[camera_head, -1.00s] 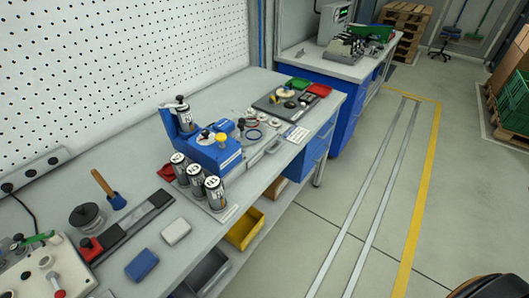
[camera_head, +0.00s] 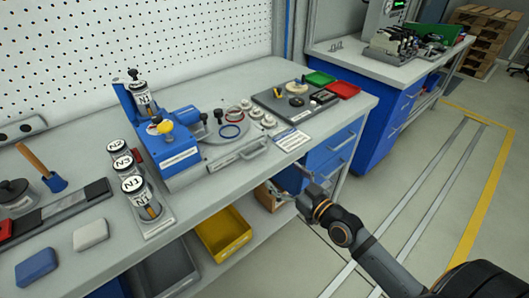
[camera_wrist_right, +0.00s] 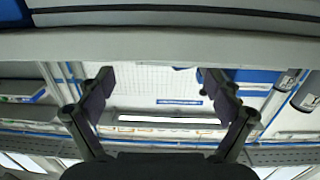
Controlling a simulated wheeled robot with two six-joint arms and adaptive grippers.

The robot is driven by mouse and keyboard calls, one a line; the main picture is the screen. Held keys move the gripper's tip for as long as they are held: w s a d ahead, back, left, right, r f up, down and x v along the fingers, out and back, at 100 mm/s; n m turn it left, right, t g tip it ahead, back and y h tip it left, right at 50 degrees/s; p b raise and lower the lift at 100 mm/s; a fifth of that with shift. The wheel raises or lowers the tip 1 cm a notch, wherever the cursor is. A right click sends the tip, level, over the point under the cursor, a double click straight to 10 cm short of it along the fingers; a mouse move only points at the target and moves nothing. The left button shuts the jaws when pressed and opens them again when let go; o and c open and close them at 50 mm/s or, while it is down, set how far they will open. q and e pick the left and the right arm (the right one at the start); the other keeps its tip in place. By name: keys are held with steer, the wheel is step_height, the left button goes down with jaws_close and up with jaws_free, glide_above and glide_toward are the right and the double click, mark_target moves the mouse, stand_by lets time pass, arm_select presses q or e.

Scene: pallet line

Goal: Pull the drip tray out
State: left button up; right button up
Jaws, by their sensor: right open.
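The drip tray, a grey flat tray with a bar handle at its front (camera_head: 253,151), lies on the bench at the right foot of the blue machine (camera_head: 176,155). The tray's inner part is partly hidden by the machine. My right gripper (camera_head: 288,188) is beside the bench's front edge, below and right of the handle, apart from it. In the right wrist view its two fingers (camera_wrist_right: 157,80) are spread with nothing between them. The handle cannot be made out for certain in that view. My left gripper is not in view.
Several labelled cans (camera_head: 135,195) stand in a holder left of the machine. Rings and small round parts (camera_head: 255,113) lie beside the tray. A dark board (camera_head: 290,105) with parts is farther right. A yellow bin (camera_head: 223,232) is below the bench edge. Floor to the right is clear.

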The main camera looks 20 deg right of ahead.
mark_target(258, 153)
steer(key=shift+w+a+r+y+b, duration=0.4)
steer(key=shift+w+a+r+b, duration=0.3)
steer(key=shift+w+a+r, duration=0.45)
steer(key=x, duration=0.6)
steer(key=shift+w+a+r, duration=0.1)
steer(key=shift+w+a, duration=0.1)
steer(key=shift+w, duration=0.05)
steer(key=shift+w+a, duration=0.2)
steer(key=shift+w, duration=0.35)
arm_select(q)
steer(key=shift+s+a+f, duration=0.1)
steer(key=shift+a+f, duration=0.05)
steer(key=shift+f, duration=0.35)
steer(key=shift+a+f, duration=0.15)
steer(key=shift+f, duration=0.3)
